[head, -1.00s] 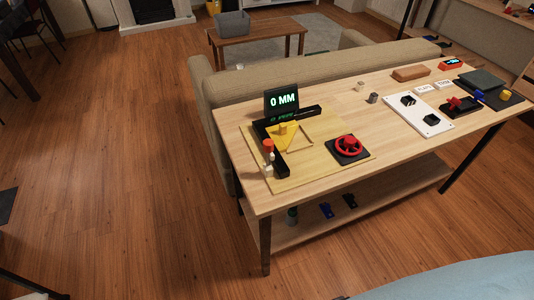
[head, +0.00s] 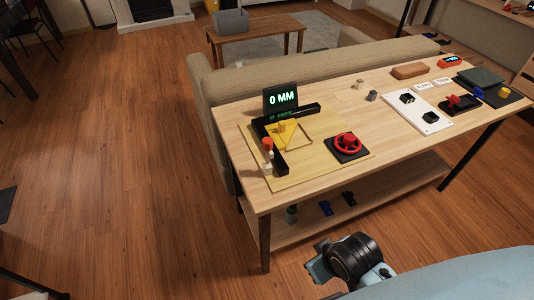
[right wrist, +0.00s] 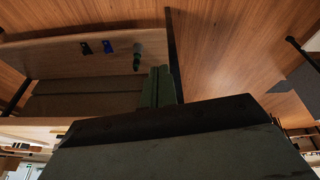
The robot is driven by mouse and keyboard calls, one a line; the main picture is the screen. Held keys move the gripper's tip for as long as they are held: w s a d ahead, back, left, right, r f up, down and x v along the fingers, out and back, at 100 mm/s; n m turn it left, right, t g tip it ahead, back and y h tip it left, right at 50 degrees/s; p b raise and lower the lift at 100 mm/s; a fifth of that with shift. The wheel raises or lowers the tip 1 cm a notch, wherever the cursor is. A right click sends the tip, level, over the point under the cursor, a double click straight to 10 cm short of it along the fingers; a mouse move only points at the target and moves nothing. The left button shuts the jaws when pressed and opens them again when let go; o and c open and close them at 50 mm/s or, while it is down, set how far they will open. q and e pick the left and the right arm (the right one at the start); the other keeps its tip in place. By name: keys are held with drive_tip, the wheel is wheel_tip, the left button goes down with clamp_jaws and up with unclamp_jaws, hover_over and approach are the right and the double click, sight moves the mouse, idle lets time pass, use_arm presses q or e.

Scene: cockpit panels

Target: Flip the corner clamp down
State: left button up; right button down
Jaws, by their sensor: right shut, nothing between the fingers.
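The corner clamp (head: 267,144) has an orange-red tip above a pale stem and stands upright on the table. It is beside the near end of a black L-shaped fence (head: 281,164), on a light yellow board (head: 307,165). My right arm shows at the bottom of the head view, below and in front of the table, well apart from the clamp. In the right wrist view my right gripper (right wrist: 158,86) is shut and empty, with the table's lower shelf beyond it. My left gripper is out of view.
A display reading 0 MM (head: 281,98) stands behind the fence. A white panel (head: 417,112) and other devices are farther right. The table's near edge lies between my right arm and the board.

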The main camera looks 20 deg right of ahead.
drive_tip(key=w+d+r+n+t, duration=0.1)
drive_tip(key=w+r+n+t, duration=0.25)
drive_tip(key=w+r, duration=0.3)
drive_tip(key=n+t+y, duration=0.8)
drive_tip(key=n, duration=0.8)
approach(268, 152)
drive_tip(key=s+a+r, duration=0.1)
drive_tip(key=s+a, duration=0.1)
drive_tip(key=a, duration=0.1)
drive_tip(key=shift+s+a+r+n+g+y, duration=0.15)
drive_tip(key=shift+s+a+r+n+y, duration=0.1)
drive_tip(key=shift+n+y, duration=0.5)
drive_tip(key=shift+s+a+r+n+g+y, duration=0.15)
drive_tip(key=shift+s+a+n+y, duration=0.25)
drive_tip(key=shift+n, duration=0.6)
drive_tip(key=shift+w+d, duration=0.1)
drive_tip(key=shift+w, duration=0.05)
drive_tip(key=w+a, duration=0.2)
drive_tip(key=w, duration=0.7)
drive_tip(key=shift+w, duration=0.1)
